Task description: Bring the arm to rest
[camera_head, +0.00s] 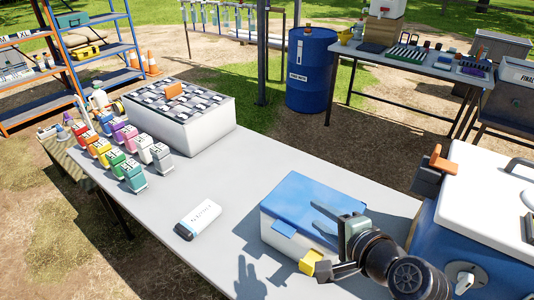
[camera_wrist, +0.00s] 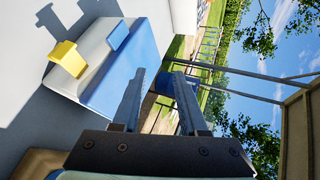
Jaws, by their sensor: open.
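My gripper (camera_head: 314,217) is open and empty. In the head view it overlaps the right part of a small white cooler with a blue lid (camera_head: 295,195), at the front of the grey table (camera_head: 215,165). In the wrist view the two fingers of my gripper (camera_wrist: 159,77) stand apart with nothing between them. The same small cooler (camera_wrist: 112,80) shows there to the left of the fingers, with a yellow piece (camera_wrist: 68,58) on its side. The lid looks closed. I cannot tell the exact gap between fingers and lid.
A white labelled bottle (camera_head: 198,219) lies on the table. Several coloured labelled containers (camera_head: 132,174) and a partitioned white box (camera_head: 190,128) stand at the left. A large blue and white cooler (camera_head: 480,210) is close on the right. A blue drum (camera_head: 309,75) stands behind the table.

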